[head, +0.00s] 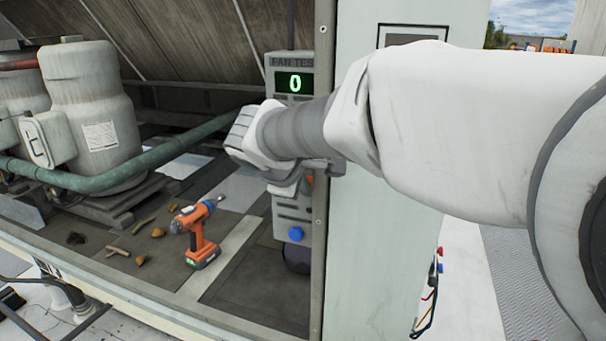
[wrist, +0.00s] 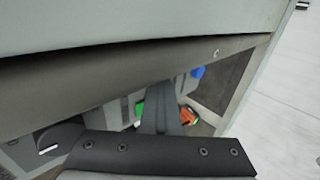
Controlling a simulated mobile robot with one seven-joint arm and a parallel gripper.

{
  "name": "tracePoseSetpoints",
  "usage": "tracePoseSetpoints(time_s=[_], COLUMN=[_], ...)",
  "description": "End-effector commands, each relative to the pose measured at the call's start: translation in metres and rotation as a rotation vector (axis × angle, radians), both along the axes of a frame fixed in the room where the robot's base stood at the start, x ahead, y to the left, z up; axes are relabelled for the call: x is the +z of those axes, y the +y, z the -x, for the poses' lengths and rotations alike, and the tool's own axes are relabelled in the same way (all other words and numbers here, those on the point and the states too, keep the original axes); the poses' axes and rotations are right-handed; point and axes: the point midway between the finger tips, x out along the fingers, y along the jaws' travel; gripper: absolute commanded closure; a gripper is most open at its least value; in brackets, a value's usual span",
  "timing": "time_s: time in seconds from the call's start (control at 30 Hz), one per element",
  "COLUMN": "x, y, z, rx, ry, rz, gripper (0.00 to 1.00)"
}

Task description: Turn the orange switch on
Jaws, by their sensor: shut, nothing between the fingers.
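The fan test panel (head: 293,62) stands upright at the cabinet's front edge, with a green 0 on its display. A small part of the orange switch (head: 310,180) shows beside my gripper (head: 288,187) in the head view; my arm hides the panel's middle. In the wrist view my gripper (wrist: 160,118) is shut and empty in front of the panel. An orange part (wrist: 189,115), probably the switch, shows just right of the fingers. I cannot tell whether they touch it, nor the switch's position. A blue knob (head: 295,233) sits lower on the panel.
A frame post (head: 322,230) stands right beside the panel, close to my wrist. An orange drill (head: 198,235) and small debris lie on the cabinet floor. A green pipe (head: 150,158) and tanks (head: 95,110) are at left. A green part (wrist: 139,108) shows left of the fingers.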

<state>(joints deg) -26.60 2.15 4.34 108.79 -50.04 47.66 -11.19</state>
Motion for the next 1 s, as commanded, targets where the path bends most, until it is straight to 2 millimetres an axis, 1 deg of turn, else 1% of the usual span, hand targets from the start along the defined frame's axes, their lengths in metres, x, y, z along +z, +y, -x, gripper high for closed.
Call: tracePoseSetpoints(time_s=[0.33, 1.0], x=[0.017, 0.017], y=[0.0, 0.001], z=[-0.001, 0.0], rx=[-0.001, -0.001], ry=[-0.004, -0.001], rz=[-0.001, 0.0], gripper=[1.0, 1.0])
